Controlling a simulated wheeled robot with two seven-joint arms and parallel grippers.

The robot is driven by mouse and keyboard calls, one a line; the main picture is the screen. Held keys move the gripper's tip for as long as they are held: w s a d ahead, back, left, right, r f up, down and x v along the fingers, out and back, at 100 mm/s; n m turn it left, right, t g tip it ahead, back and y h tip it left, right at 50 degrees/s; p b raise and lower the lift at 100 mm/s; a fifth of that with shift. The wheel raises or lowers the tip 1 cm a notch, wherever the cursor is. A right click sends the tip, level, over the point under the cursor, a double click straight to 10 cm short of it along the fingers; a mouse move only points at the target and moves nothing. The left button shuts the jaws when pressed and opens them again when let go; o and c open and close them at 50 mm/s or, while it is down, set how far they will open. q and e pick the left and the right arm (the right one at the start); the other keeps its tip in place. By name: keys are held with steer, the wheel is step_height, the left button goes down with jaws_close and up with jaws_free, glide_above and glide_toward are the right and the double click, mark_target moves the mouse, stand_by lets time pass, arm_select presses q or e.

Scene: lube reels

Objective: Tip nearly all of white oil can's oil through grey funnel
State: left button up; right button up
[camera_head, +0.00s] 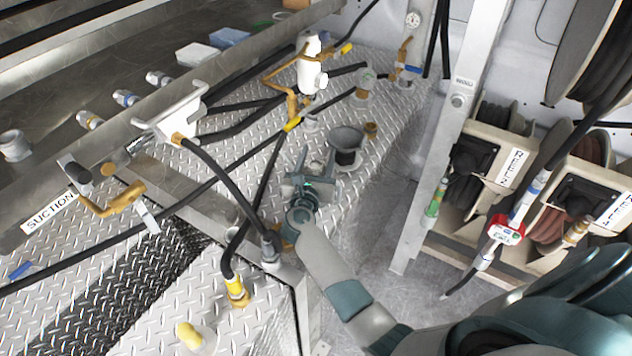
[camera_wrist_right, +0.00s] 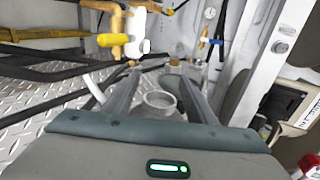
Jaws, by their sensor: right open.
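The dark grey funnel (camera_head: 346,138) stands upright on the diamond-plate deck, mouth up. A small whitish open-topped can (camera_head: 316,167), which I take as the white oil can, stands just left of and nearer than the funnel. In the wrist view this can (camera_wrist_right: 160,100) shows its round mouth between the fingers. My right gripper (camera_head: 311,172) is open, its fingers on either side of the can with gaps visible; contact is not clear. The can's lower part is hidden by the gripper. My left gripper is not in view.
A white valve body (camera_head: 309,65) with brass fittings stands behind on the deck. Black hoses and a yellow-handled valve (camera_head: 292,124) lie left of the gripper. A metal post (camera_head: 440,170) and hose reels (camera_head: 480,150) stand to the right.

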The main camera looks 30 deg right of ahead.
stand_by(0.4)
jaws_close()
steer(key=shift+r, duration=0.55)
steer(key=r, duration=0.1)
steer(key=r+b, duration=0.1)
steer(key=r, duration=0.1)
steer(key=shift+s+d+r, duration=0.2)
steer(key=shift+d, duration=0.2)
steer(key=s+d+r+b, duration=0.1)
steer(key=s+d+r, duration=0.1)
steer(key=d, duration=0.3)
steer(key=s+d+r, duration=0.2)
steer(key=d+r, duration=0.2)
steer(key=shift+s+d+r+b, duration=0.3)
steer(key=shift+d+b, duration=0.05)
steer(key=shift+d, duration=0.05)
steer(key=shift+w, duration=0.1)
